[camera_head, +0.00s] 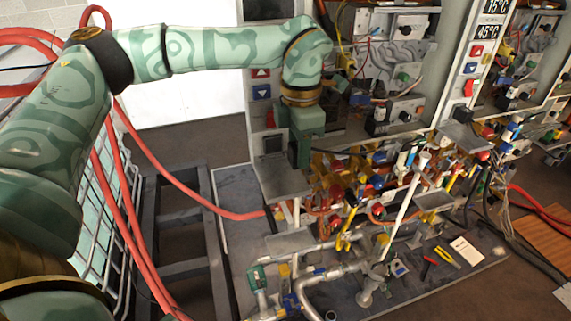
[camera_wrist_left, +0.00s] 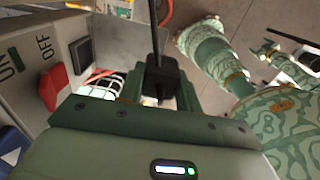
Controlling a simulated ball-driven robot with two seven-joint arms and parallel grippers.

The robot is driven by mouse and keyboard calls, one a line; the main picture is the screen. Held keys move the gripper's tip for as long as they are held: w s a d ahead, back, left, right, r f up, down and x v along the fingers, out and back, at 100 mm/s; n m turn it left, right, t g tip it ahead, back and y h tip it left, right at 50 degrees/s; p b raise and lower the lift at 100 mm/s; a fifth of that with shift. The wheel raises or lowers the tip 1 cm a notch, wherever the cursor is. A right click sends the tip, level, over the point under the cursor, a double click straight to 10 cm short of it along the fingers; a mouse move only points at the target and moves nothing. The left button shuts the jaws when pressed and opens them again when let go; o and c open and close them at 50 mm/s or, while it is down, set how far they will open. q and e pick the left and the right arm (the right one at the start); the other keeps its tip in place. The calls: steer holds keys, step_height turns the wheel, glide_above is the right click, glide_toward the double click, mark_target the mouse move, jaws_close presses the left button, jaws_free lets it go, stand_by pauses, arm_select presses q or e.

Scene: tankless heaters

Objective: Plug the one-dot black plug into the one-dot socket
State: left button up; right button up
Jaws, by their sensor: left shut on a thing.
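My left gripper (camera_head: 301,155) reaches down in front of the left heater cabinet, above a grey ledge. In the left wrist view it is shut on a black plug (camera_wrist_left: 160,76), whose black cord rises from it. The head view does not show the plug clearly. I cannot make out dots on the plug or pick out the one-dot socket in either view. Green patterned parts of my own body show at the right of the left wrist view; I cannot make out my right gripper's fingers there.
A red switch (camera_wrist_left: 54,87) beside ON/OFF lettering is close to the left gripper. A grey ledge (camera_head: 282,182) lies below it. Several pipes and coloured valves crowd the right side. A red hose (camera_head: 185,188) crosses over a dark frame on the left.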

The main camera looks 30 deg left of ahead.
arm_select(q)
steer(key=s+d+r+b, duration=0.2)
steer(key=d+r, duration=0.3)
steer(key=d, duration=0.4)
steer(key=shift+d, duration=0.25)
